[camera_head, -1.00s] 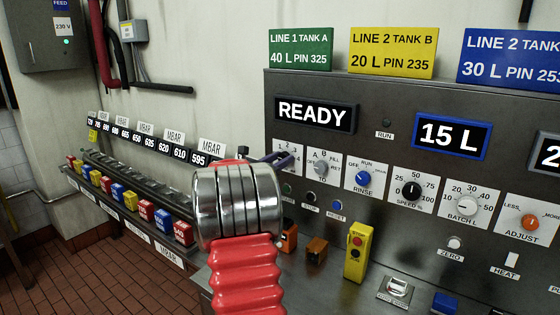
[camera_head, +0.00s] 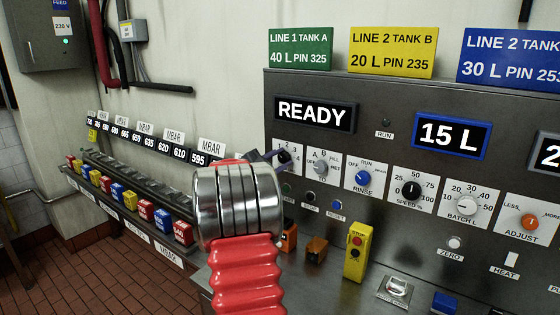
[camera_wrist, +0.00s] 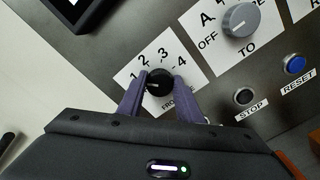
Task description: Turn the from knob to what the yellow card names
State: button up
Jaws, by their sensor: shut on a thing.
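The FROM knob (camera_wrist: 159,83) is small and black, on a white plate (camera_wrist: 135,75) with the numbers 1 to 4 around its top. Its label is partly covered by a finger. My gripper (camera_wrist: 160,85) has its two purple fingers shut on the knob, one on each side. I cannot tell clearly which number the knob points to. In the head view my red and metal arm covers part of that area, with the plate (camera_head: 291,147) showing behind the gripper. The yellow card (camera_head: 392,53) reads LINE 2 TANK B, 20 L, PIN 235.
The grey TO knob (camera_wrist: 240,20) sits to the right, with STOP (camera_wrist: 244,96) and RESET (camera_wrist: 295,64) buttons below. The READY display (camera_head: 316,113) is above. A yellow push-button box (camera_head: 357,250) stands below the panel. Green (camera_head: 300,48) and blue (camera_head: 510,57) cards flank the yellow one.

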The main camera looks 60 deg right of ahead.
jog(key=m, duration=0.4)
jog(key=shift+s+m, duration=0.1)
jog(key=shift+m, duration=0.2)
jog(key=shift+f+m, duration=0.15)
jog(key=shift+m, duration=1.65)
jog(key=o, duration=1)
jog(key=shift+o, duration=0.2)
jog(key=w+a, duration=0.2)
jog(key=a, duration=1.1)
jog(key=shift+a, duration=0.3)
